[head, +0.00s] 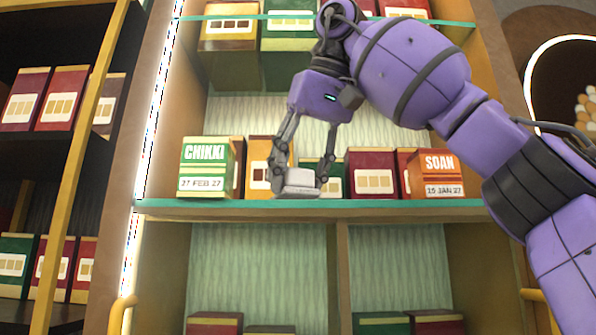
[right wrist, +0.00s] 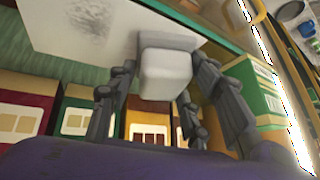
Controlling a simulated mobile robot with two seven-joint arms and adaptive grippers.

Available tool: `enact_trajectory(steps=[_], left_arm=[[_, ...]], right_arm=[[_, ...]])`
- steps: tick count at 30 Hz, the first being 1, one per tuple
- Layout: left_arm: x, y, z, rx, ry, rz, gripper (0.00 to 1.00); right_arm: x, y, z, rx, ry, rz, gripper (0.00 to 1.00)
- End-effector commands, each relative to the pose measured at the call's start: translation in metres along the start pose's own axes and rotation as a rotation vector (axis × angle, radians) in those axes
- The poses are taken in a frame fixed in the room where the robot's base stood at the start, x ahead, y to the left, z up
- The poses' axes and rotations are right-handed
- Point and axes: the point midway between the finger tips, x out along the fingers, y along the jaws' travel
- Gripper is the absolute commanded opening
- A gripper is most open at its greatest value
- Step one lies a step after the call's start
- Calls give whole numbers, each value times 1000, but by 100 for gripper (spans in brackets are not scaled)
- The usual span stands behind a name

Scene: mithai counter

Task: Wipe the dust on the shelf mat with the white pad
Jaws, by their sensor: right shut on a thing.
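My right gripper (head: 300,182) comes down from above to the middle shelf and is shut on the white pad (head: 300,178). The pad also shows in the right wrist view (right wrist: 165,73) as a pale block between the fingers, with a flat grey base. The base is at or very close to the shelf mat (right wrist: 125,33); I cannot tell if it touches. The mat is a pale sheet, and a grey smudge of dust (right wrist: 88,18) lies on it, apart from the pad. The head view does not show the dust clearly. My left gripper is not in view.
A green CHIKKI box (head: 205,167) stands left of the gripper and an orange SOAN box (head: 434,174) to the right. Several red, yellow and green boxes stand behind. The teal shelf edge (head: 400,210) runs along the front.

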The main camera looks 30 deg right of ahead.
Motion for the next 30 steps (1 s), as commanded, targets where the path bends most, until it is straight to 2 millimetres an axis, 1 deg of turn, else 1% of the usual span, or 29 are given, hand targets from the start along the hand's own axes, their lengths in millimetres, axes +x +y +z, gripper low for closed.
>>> enact_trajectory(steps=[12, 17, 30], left_arm=[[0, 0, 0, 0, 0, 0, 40], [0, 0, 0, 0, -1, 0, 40], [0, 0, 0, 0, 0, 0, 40]], right_arm=[[7, 2, 5, 1, 0, -1, 25], [6, 3, 5, 1, 0, -1, 25], [-4, 34, 12, 1, 2, -2, 25]])
